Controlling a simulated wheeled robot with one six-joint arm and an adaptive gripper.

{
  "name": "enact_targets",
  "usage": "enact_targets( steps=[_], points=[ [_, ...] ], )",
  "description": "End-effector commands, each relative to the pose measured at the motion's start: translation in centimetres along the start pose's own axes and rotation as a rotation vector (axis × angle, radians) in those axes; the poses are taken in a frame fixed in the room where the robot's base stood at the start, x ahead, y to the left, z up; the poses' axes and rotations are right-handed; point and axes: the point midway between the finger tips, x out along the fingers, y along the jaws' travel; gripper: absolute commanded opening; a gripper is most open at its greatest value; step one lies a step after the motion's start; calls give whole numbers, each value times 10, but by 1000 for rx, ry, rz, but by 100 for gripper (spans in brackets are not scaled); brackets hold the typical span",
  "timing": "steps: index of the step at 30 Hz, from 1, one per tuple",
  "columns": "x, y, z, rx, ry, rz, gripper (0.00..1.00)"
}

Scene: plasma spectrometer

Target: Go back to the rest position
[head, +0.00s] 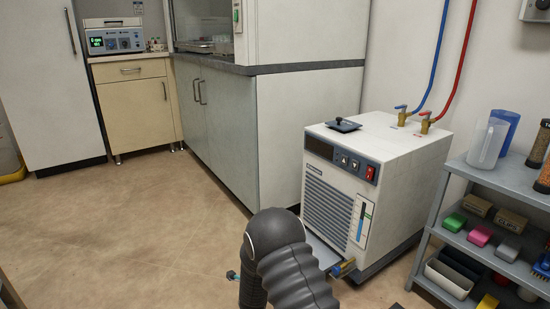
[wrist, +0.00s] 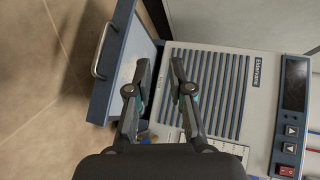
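My gripper (wrist: 159,75) is open in the wrist view, its two dark fingers apart with nothing between them. It is in front of the white chiller (head: 375,170), whose slatted front grille (wrist: 203,85) lies behind and to the right of the fingers. A blue-edged panel with a metal handle (wrist: 103,50) sticks out at the chiller's bottom, left of the fingers; I cannot tell if it is a flap or a drawer. In the head view my grey arm hides most of the gripper and part of this panel (head: 322,252).
A brass valve (head: 343,268) is low at the chiller's front. A grey shelf (head: 500,180) with jugs and small boxes stands close on the right. Blue and red hoses (head: 462,65) rise from the chiller's top. The floor (head: 130,225) on the left is clear.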

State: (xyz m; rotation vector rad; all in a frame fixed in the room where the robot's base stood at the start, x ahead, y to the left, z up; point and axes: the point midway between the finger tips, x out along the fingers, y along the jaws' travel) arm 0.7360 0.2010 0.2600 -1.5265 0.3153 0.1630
Motion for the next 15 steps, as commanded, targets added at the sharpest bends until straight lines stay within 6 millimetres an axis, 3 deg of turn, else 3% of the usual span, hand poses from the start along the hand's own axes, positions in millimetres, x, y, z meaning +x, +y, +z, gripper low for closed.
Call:
enact_targets(
  steps=[1,3,8,15],
  points=[
    [-5,-28,-2,-23,-15,16,21],
    [-12,-54,-4,-67,-39,47,21],
    [-34,-111,-13,-176,-99,109,21],
    [-83,-186,-34,-363,-196,183,21]
  ],
)
